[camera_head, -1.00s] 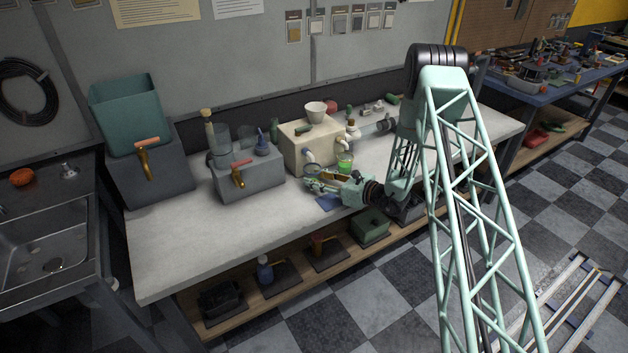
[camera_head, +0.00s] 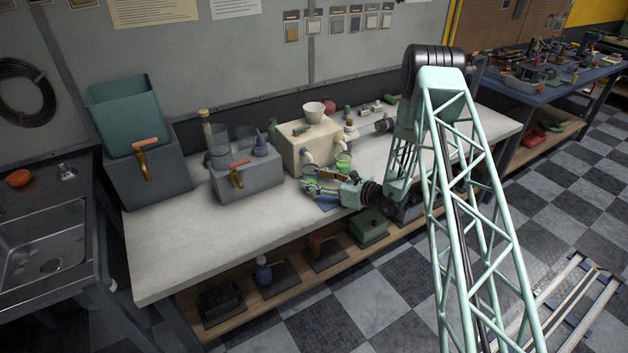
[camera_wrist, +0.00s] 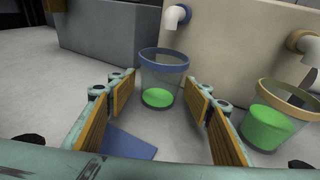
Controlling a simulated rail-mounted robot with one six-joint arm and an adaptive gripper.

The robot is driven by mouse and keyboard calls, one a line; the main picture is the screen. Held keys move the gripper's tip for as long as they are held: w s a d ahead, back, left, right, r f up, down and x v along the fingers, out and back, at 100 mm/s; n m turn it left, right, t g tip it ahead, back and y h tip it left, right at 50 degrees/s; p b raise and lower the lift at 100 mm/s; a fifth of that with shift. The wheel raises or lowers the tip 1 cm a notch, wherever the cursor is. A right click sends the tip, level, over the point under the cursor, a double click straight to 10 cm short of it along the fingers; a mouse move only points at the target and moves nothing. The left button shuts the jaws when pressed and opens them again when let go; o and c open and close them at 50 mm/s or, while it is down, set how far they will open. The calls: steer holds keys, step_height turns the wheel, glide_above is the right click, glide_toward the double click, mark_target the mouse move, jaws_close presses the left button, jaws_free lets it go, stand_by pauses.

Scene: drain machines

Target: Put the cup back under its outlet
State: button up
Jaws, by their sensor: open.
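A clear cup with a blue rim (camera_wrist: 162,80) stands upright on the bench, with a little green liquid at its bottom. In the wrist view it is just ahead of and between my fingertips. My gripper (camera_wrist: 163,92) is open around empty space; my gripper also shows in the head view (camera_head: 322,182). The cream machine (camera_head: 308,143) has two outlets: a left one with a blue collar (camera_wrist: 176,17) and a right one with a tan collar (camera_wrist: 303,42). The cup is below the left outlet in the picture; I cannot tell whether it is directly under it.
A second cup, tan-rimmed (camera_wrist: 272,116) and holding more green liquid, stands close to my right finger. A blue patch (camera_wrist: 127,143) lies on the bench in front of the blue-rimmed cup. Grey machines (camera_head: 247,174) stand left. The bench's front left (camera_head: 180,240) is clear.

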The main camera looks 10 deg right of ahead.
steer(key=shift+r, duration=0.15)
steer(key=shift+p+v, duration=0.9)
steer(key=shift+v, duration=5.15)
